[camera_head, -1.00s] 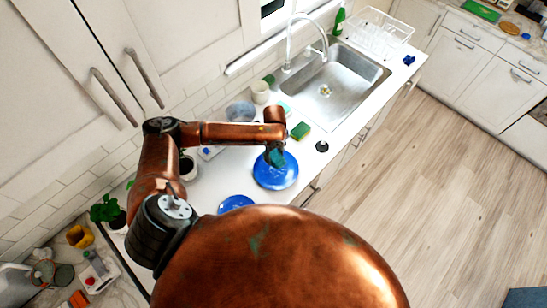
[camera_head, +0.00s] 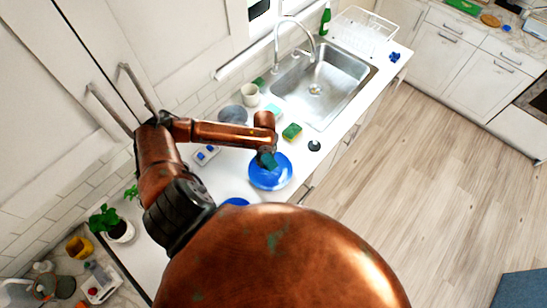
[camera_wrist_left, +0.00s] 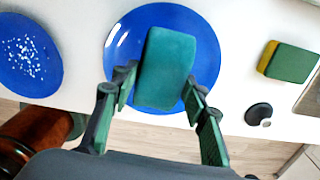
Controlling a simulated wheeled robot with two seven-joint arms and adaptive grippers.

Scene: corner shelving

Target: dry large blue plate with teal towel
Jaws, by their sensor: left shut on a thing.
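The large blue plate (camera_head: 281,178) lies on the white counter in front of the sink. In the left wrist view its glossy blue surface (camera_wrist_left: 207,48) shows around the towel. The teal towel (camera_wrist_left: 165,68) is a small folded block over the middle of the plate; in the head view it is a dark teal patch (camera_head: 267,161). My left gripper (camera_wrist_left: 160,86) is shut on the towel from above. I cannot tell for sure whether the towel touches the plate. My right gripper is not in view.
A second blue plate (camera_wrist_left: 28,55) with white specks lies to the left, mostly hidden in the head view (camera_head: 236,201). A green-yellow sponge (camera_head: 292,131), a small black round thing (camera_head: 314,146) and a cup (camera_head: 250,94) stand near the sink (camera_head: 325,82). A potted plant (camera_head: 110,224) is at left.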

